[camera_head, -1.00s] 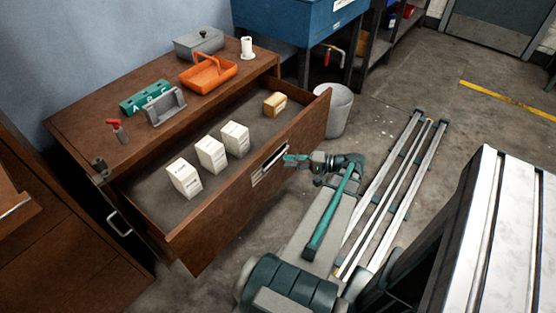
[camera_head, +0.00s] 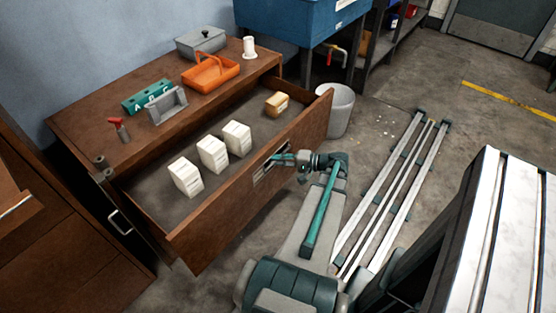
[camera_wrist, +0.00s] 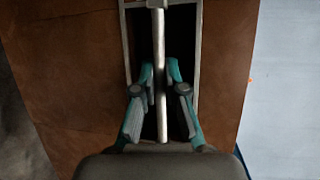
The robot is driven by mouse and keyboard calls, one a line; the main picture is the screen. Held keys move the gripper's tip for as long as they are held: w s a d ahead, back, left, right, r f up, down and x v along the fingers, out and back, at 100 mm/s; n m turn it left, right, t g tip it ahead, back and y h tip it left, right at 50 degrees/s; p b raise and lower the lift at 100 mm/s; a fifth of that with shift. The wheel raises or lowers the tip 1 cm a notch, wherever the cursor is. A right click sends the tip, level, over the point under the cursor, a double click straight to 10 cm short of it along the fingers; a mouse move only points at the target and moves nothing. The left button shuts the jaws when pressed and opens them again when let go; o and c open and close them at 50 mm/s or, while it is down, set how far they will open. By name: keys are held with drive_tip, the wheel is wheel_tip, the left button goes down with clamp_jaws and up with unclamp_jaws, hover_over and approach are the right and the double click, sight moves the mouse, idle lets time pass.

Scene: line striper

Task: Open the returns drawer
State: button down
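The returns drawer appears to be the wide wooden drawer (camera_head: 222,207) of the brown cabinet, and it stands pulled far out. Its pale metal handle (camera_head: 270,163) is on the drawer front; it also shows in the wrist view as a bar (camera_wrist: 158,45) in a frame with a dark recess. My gripper (camera_head: 274,158) is at the handle. In the wrist view its teal fingertips (camera_wrist: 160,72) lie on either side of the bar, with narrow dark gaps visible, so it looks open around it. Contact is hard to tell.
Inside the drawer are three white boxes (camera_head: 212,154) and a tan block (camera_head: 277,104). On the cabinet top (camera_head: 95,133) stand an orange basket (camera_head: 211,72), a grey lidded box (camera_head: 201,43) and smaller items. A bin (camera_head: 341,110) stands beyond the drawer's right end. Metal rails (camera_head: 394,190) lie on the floor.

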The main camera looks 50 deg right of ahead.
drive_tip(key=shift+s+f, duration=0.1)
drive_tip(key=shift+s, duration=0.05)
drive_tip(key=s, duration=0.3)
drive_tip(key=shift+s+a, duration=0.1)
drive_tip(key=shift+s, duration=0.3)
drive_tip(key=c, duration=1.5)
unclamp_jaws()
drive_tip(key=v, duration=1.2)
